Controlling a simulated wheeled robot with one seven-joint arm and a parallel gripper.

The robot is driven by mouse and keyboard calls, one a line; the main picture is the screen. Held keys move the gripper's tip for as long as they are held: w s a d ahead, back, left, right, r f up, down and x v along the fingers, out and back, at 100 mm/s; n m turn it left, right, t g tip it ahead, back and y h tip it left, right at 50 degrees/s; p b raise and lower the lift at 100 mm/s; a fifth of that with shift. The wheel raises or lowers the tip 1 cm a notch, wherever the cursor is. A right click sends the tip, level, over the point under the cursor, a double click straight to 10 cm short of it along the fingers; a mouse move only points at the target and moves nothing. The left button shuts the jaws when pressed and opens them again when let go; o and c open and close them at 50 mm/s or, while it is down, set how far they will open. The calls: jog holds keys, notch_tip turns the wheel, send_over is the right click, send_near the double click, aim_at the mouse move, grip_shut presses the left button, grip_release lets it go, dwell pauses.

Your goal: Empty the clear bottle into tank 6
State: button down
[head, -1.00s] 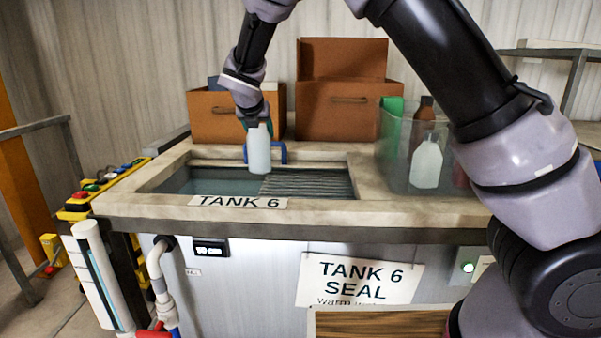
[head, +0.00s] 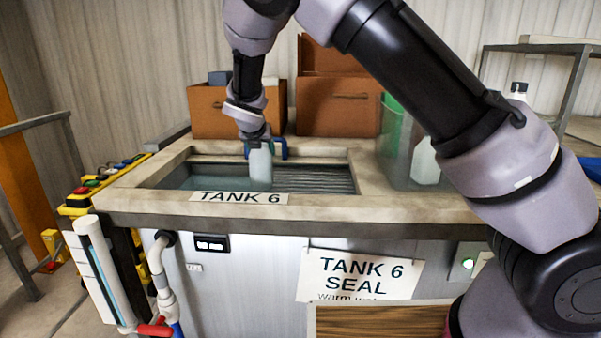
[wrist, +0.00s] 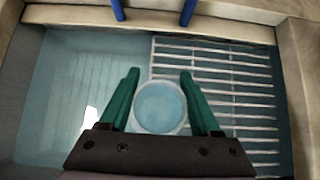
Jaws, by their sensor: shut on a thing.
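My gripper (head: 259,143) points down over tank 6 (head: 325,204) and is shut on a pale, see-through bottle (head: 260,167). The bottle hangs upright over the tank opening, its lower end just behind the front rim. In the wrist view, the green fingers of my gripper (wrist: 160,82) stand on either side of the bottle's round top (wrist: 160,107), which shows pale blue inside a whitish ring. Tank 6 holds bluish liquid (wrist: 75,90) on the left and a slatted metal rack (wrist: 225,85) on the right. I cannot tell whether the bottle touches the liquid.
A blue handle (head: 280,148) stands at the tank's back rim. Brown boxes (head: 338,108) stand behind. A clear bin (head: 397,170) with bottles sits on the right rim, partly hidden by my arm. Yellow button boxes (head: 78,203) line the left side.

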jog(key=shift+r, duration=0.1)
jog(key=d+f+m+t+y+p, duration=0.1)
jog(key=d+m+y+p, duration=0.1)
jog(key=d+m+y, duration=0.2)
jog(key=shift+s+d+f+m+t+y, duration=0.25)
jog(key=shift+d+y, duration=0.95)
jog(key=shift+y, duration=0.8)
jog(key=shift+w, duration=0.1)
jog(key=shift+d+r+m+t+y+p, duration=0.1)
jog(key=shift+r+m+t+y+p, duration=0.15)
jog(key=shift+m+y+p, duration=0.4)
jog(key=shift+d+r+m+t+y+p, duration=0.1)
jog(key=shift+m+t+y+p, duration=0.1)
jog(key=shift+m+y+p, duration=0.4)
dwell(0.6)
jog(key=shift+d+r+m+t+y+p, duration=0.25)
jog(key=shift+d+m+t+y+p, duration=0.15)
jog(key=shift+d+y, duration=0.3)
dwell(0.5)
jog(key=shift+d+r+m+t+y+p, duration=0.2)
jog(key=shift+r+m+t+y+p, duration=0.35)
jog(key=shift+r, duration=0.4)
jog(key=shift+d+r+m+t+y+p, duration=0.2)
jog(key=shift+r+m+t, duration=0.15)
jog(key=shift+r+m, duration=0.45)
dwell(0.5)
